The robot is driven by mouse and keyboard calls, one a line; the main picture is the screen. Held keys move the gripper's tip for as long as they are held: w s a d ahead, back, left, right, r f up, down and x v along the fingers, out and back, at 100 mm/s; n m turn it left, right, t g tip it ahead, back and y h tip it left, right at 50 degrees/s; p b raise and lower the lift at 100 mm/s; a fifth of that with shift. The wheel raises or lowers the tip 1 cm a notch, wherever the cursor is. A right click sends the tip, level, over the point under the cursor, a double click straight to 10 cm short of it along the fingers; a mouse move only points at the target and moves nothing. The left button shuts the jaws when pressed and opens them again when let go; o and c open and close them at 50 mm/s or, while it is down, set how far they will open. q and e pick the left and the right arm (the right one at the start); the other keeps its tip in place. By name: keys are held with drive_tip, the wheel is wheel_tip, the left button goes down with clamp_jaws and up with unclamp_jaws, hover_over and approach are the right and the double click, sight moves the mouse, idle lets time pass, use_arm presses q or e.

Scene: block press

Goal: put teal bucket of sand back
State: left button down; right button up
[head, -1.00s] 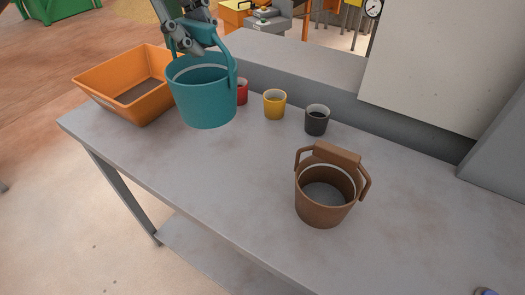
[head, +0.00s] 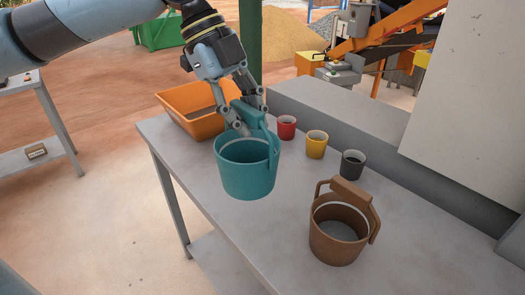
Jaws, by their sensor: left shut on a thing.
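The teal bucket (head: 246,178) hangs in the head view near the middle, upright, in front of the orange tray. My left gripper (head: 248,112) is shut on its raised handle from above. The bucket appears to be held above the grey table (head: 290,225), but I cannot tell how high. A white ring shows inside its upper wall; I cannot see any sand in it. My right gripper is not in view.
A brown bucket (head: 338,245) stands at the right front of the table. Red (head: 286,128), yellow (head: 316,146) and dark (head: 352,166) cups line the back. An orange tray (head: 188,98) sits at the far left end. A grey ledge borders the back; the table's front middle is clear.

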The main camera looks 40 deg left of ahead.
sight(262, 139)
use_arm(q)
drive_tip(key=w+a+f, duration=0.1)
drive_tip(key=w+f, duration=0.2)
drive_tip(key=w+a+f, duration=0.2)
drive_tip(key=w+f, duration=0.1)
drive_tip(key=f, duration=0.1)
drive_tip(key=w+a+f, duration=0.2)
drive_tip(key=f, duration=0.1)
drive_tip(key=shift+w+a+f+p, duration=0.1)
drive_tip(key=shift+w+f+p, duration=0.05)
drive_tip(key=shift+w+p, duration=0.25)
drive_tip(key=shift+f, duration=0.2)
drive_tip(key=c, duration=1.4)
unclamp_jaws()
drive_tip(key=shift+o, duration=0.2)
